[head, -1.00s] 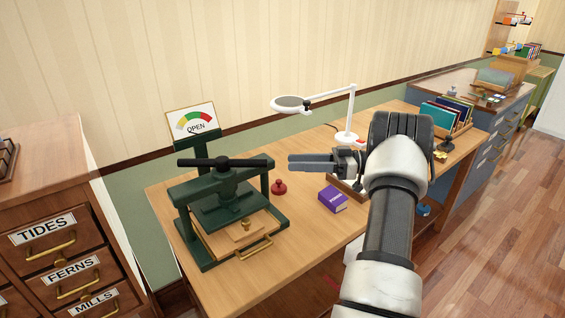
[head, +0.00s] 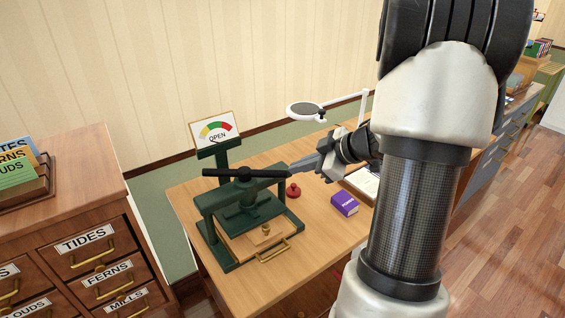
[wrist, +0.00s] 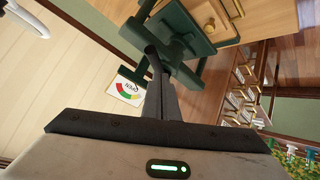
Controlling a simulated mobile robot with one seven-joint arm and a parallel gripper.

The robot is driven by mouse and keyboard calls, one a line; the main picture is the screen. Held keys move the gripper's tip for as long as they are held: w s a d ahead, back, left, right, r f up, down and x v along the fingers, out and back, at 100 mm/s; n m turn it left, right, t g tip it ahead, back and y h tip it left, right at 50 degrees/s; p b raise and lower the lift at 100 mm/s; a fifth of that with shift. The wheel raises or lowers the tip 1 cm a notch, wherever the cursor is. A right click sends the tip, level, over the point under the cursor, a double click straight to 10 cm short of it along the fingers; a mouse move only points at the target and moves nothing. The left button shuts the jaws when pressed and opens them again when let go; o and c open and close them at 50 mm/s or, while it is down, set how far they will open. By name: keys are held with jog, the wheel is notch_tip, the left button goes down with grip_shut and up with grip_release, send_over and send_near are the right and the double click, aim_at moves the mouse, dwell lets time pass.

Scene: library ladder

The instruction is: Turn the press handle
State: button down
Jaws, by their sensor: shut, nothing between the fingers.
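The green press stands on the wooden desk. Its black bar handle (head: 246,173) lies level across the top, and the handle also shows end-on in the wrist view (wrist: 152,60). A dial sign (head: 215,130) behind the press reads OPEN, with its needle over the scale. My gripper (head: 294,168) is shut and empty. Its fingertips are at the right end of the handle, close beside it; I cannot tell whether they touch. In the wrist view the shut fingers (wrist: 160,92) point toward the handle end.
A red stamp-like knob (head: 293,190) and a purple box (head: 344,204) sit right of the press. A white magnifier lamp (head: 305,110) stands behind my gripper. A labelled drawer cabinet (head: 85,215) is at the left. My arm hides much of the right side.

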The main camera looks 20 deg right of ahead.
jog(key=s+a+r+g+h+p, duration=0.1)
jog(key=s+a+h+p, duration=0.15)
jog(key=s, duration=0.35)
jog(key=w+d+f+h+b, duration=0.1)
jog(key=w+f+b, duration=0.3)
jog(key=w+f, duration=0.3)
jog(key=shift+w+n, duration=0.4)
jog(key=shift+w, duration=0.75)
jog(key=shift+w+d, duration=0.1)
jog(key=shift+d, duration=0.05)
jog(key=shift+w+d+n, duration=0.15)
jog(key=shift+d+n, duration=0.05)
jog(key=shift+n, duration=0.1)
